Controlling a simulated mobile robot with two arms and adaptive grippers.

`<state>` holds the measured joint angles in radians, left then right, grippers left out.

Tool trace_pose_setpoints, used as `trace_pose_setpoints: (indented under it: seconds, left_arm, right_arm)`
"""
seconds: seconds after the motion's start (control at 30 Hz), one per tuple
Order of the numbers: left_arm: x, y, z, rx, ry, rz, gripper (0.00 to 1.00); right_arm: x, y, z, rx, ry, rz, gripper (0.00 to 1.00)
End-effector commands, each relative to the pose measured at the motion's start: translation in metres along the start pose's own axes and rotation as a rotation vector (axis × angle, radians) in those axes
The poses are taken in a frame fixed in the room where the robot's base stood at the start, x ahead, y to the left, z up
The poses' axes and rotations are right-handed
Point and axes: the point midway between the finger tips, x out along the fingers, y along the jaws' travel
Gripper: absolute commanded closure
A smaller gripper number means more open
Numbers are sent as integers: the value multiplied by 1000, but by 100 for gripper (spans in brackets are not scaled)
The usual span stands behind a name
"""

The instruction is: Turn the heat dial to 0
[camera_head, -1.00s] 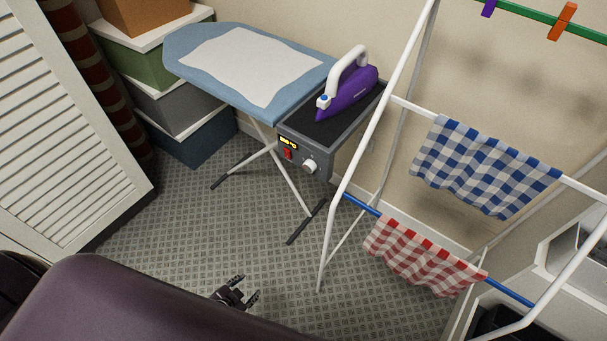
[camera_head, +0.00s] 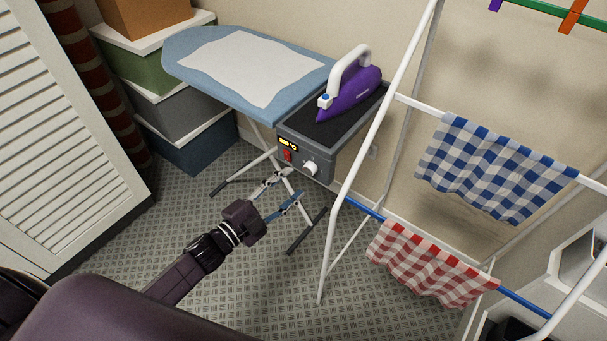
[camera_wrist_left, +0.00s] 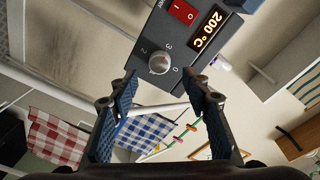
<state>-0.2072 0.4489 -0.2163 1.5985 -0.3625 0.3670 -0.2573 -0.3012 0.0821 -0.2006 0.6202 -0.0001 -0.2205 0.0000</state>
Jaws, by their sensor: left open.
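The lit display (camera_wrist_left: 206,29) reads 200 °C. A red rocker switch (camera_wrist_left: 184,12) sits beside it. My left gripper (camera_head: 291,185) is open and empty, just below and in front of the box. In the wrist view its fingertips (camera_wrist_left: 160,84) are spread to either side of the dial, apart from it.
A purple iron (camera_head: 350,92) stands on the box at the end of the blue ironing board (camera_head: 195,45). The white drying rack (camera_head: 337,200), with checked cloths, stands close on the right. Stacked boxes (camera_head: 180,105) are behind left. Board legs (camera_head: 292,185) are near my gripper.

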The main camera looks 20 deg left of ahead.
Motion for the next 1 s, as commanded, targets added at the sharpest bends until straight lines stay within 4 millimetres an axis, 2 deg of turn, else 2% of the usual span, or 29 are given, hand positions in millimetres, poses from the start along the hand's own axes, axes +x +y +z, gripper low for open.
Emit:
trace_pose_setpoints:
  seconds: [0.1, 0.3, 0.5, 0.73, 0.77, 1.0]
  left_arm:
    - [20, -2, -1, -1, 1, -2, 56]
    - [44, -1, 0, -2, -1, -1, 56]
    - [54, 0, 1, -3, -2, 0, 56]
    - [54, 0, 1, -3, -3, 1, 56]
    - [54, 0, 1, -3, -3, 1, 57]
    - [54, 0, 1, -2, -3, 1, 84]
  right_arm:
    - [-3, 0, 0, 0, 0, 0, 56]
    - [-5, 0, 0, 0, 0, 0, 56]
    - [-5, 0, -1, 1, 1, 0, 56]
    - [-5, 0, -1, 1, 1, 0, 56]
    - [-5, 0, -1, 1, 1, 0, 56]
    - [-5, -2, -2, 2, 1, -2, 56]
